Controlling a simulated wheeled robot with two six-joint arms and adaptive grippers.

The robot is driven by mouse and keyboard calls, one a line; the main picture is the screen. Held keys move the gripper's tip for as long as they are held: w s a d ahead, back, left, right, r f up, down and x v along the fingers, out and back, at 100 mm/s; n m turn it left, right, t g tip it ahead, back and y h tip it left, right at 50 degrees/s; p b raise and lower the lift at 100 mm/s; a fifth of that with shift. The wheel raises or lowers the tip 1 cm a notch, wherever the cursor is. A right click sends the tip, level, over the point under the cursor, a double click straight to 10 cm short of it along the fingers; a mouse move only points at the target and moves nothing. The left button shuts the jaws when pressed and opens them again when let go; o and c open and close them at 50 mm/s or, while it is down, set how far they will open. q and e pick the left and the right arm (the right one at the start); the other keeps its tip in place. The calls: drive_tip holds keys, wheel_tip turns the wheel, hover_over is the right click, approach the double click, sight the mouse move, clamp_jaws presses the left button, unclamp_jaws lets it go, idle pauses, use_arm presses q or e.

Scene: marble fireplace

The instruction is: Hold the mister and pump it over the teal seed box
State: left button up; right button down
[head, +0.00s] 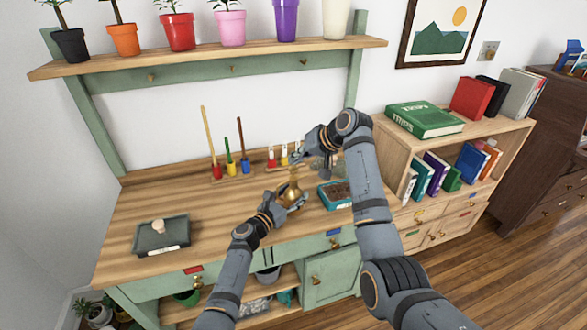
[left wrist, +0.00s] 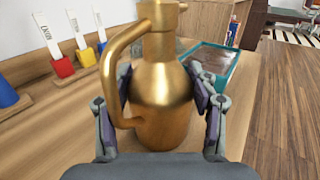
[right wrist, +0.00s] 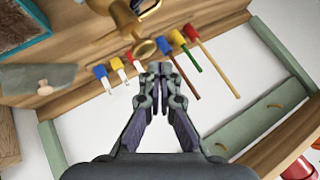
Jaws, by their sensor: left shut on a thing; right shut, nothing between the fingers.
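The brass mister (head: 289,194) stands upright over the wooden bench in the head view. My left gripper (head: 292,203) is shut around its body; in the left wrist view the fingers press both sides of the brass body (left wrist: 162,92), with the curved handle at left. The teal seed box (head: 322,201), filled with dark soil, is just right of the mister; its rim also shows in the left wrist view (left wrist: 234,68). My right gripper (head: 297,158) is shut and empty, above the mister.
Coloured-handled tools (head: 231,165) stand in a rack behind the mister. A grey tray (head: 150,240) lies at the bench's left. Potted plants line the shelf (head: 200,65) above. A bookcase (head: 400,165) stands at right. The bench's middle left is clear.

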sight(296, 169)
drive_tip(key=shift+r, duration=2.5)
use_arm(q)
drive_tip(key=o, duration=1.5)
drive_tip(key=v, duration=1.2)
